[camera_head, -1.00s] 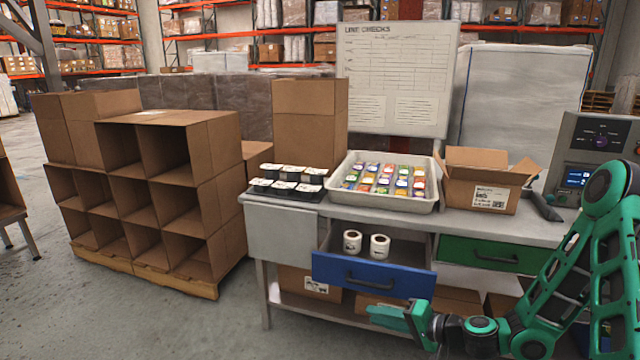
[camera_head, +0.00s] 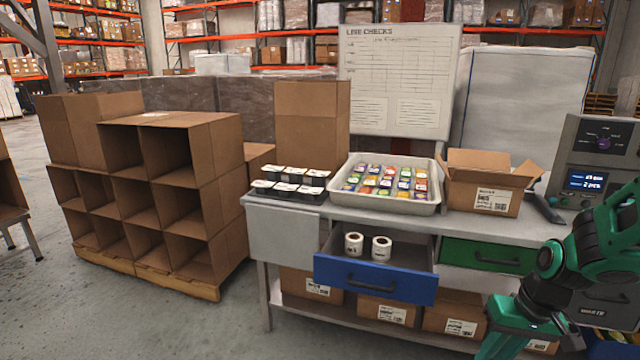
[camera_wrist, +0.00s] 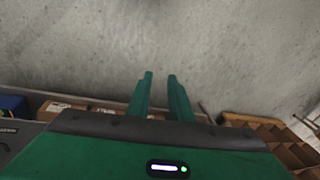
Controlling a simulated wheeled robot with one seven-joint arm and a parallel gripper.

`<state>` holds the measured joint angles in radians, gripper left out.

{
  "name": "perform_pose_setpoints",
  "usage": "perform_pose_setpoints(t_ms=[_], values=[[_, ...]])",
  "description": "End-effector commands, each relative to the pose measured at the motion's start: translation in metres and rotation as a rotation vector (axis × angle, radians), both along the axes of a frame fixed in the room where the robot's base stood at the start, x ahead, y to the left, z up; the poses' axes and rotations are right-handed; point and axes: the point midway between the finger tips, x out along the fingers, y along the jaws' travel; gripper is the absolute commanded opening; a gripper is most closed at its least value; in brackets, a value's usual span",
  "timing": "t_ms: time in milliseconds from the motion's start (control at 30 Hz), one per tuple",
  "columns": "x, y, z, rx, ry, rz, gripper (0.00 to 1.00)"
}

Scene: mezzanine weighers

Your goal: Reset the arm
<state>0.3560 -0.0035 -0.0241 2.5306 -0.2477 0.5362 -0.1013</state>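My gripper (camera_wrist: 160,78) shows in the wrist view as two green fingers a small gap apart, with nothing between them. It points over bare grey concrete floor. In the head view my green arm is folded at the lower right, in front of the bench's right end; the fingertips are not seen there.
The bench (camera_head: 290,212) carries a tray of small colourful packs (camera_head: 430,206), black-tray cups (camera_head: 288,195) and an open carton (camera_head: 495,198). The blue drawer (camera_head: 375,280) stands open with two white rolls; the green drawer (camera_head: 488,256) is shut. Cardboard cubbies (camera_head: 222,140) stand left. Floor at front left is clear.

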Motion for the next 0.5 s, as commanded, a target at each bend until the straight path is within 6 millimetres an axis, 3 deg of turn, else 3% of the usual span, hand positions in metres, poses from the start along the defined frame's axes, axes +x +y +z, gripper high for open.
perform_pose_setpoints(t_ms=[233,500], values=[[-0.066,-0.041,0.055,-0.120,0.071,-0.157,0.20],[-0.138,-0.060,0.095,-0.147,0.140,-0.342,0.20]])
